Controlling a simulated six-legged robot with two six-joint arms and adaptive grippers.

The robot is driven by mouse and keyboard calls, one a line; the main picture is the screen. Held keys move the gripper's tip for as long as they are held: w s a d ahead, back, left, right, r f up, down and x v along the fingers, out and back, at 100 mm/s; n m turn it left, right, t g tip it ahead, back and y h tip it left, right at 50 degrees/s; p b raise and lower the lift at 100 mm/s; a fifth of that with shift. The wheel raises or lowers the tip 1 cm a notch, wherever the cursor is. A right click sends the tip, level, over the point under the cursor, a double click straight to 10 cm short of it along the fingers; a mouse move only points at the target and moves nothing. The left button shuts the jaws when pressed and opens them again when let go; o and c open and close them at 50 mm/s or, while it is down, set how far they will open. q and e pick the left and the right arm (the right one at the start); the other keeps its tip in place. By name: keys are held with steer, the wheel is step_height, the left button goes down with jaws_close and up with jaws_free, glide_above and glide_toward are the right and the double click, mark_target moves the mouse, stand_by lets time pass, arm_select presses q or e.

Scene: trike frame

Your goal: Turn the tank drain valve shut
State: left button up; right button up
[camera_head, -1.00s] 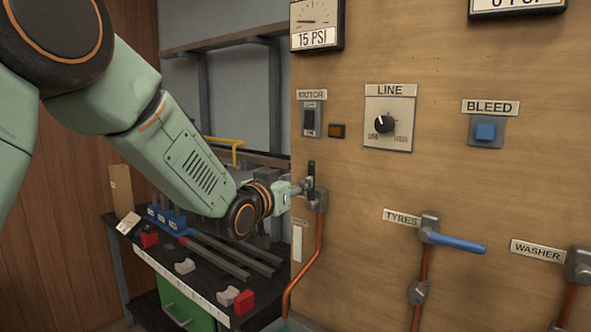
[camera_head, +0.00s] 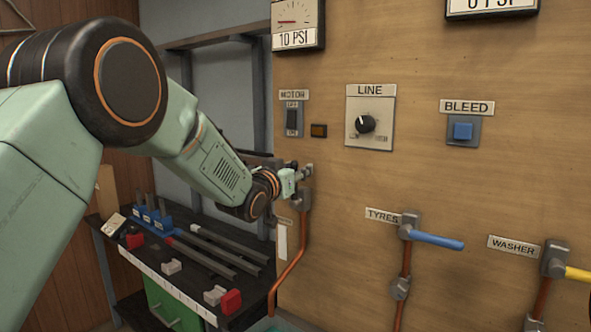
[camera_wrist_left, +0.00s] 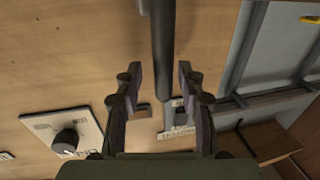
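My left gripper (camera_head: 301,178) is at the left edge of the wooden panel, just above a grey valve body (camera_head: 303,200) on a copper pipe. This valve's label is mostly hidden behind my wrist. In the left wrist view, my left gripper's fingers (camera_wrist_left: 158,72) are apart. A dark grey bar (camera_wrist_left: 163,45), seemingly the valve lever, runs between them with a gap on both sides. The lever cannot be made out clearly in the head view. The gauge (camera_head: 298,24) above reads 10 PSI. My right gripper is not in view.
On the panel are the motor switch (camera_head: 292,118), line knob (camera_head: 365,124), blue bleed button (camera_head: 463,131), blue-handled tyres valve (camera_head: 435,240) and yellow-handled washer valve (camera_head: 578,273). A dark bench (camera_head: 240,240) with small parts stands below my left arm.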

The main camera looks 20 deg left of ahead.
arm_select(q)
steer(key=shift+w+a+f, duration=0.1)
steer(key=shift+a, duration=0.15)
steer(key=shift+c, duration=0.8)
steer(key=shift+d, duration=0.2)
steer(key=c, duration=0.4)
steer(key=shift+a, duration=0.1)
jaws_close()
